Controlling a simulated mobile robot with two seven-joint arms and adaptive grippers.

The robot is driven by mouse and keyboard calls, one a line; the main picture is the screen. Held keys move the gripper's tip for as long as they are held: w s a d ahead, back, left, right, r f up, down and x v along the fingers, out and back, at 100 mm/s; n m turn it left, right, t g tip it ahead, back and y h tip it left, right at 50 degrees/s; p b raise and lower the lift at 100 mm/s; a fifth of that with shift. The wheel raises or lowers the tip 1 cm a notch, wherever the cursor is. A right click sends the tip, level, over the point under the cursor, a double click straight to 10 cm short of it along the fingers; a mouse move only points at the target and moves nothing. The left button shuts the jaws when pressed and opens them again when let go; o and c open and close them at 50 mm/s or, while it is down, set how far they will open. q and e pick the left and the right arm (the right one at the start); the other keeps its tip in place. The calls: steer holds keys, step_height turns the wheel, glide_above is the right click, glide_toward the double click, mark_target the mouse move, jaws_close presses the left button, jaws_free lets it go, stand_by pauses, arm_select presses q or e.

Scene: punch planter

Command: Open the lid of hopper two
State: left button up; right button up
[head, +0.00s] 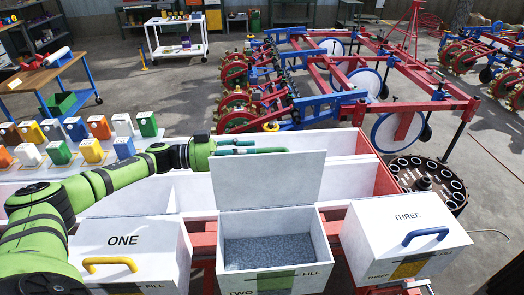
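Hopper two (222,237) is the white box at the bottom middle, marked TWO and FILL on its front. Its lid (265,180) stands raised at the back edge, leaning back, with its inner face toward me. Grey granules (268,251) show inside. The lid's outer face and any handle on it are hidden. My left gripper (262,149) is at the lid's top edge, coming in from the left. Its green fingers lie along that edge, partly behind it. I cannot tell whether they touch or grip the lid. My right gripper is out of view.
Hopper one (150,235), with a yellow handle, and hopper three (372,228), with a blue handle, stand on either side with lids shut. A white trough with red frame (340,142) runs behind. Several coloured boxes (92,151) stand at left.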

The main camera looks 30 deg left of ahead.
arm_select(q)
steer(key=v, duration=0.6)
steer(key=shift+s+a, duration=0.15)
steer(key=shift+a, duration=0.25)
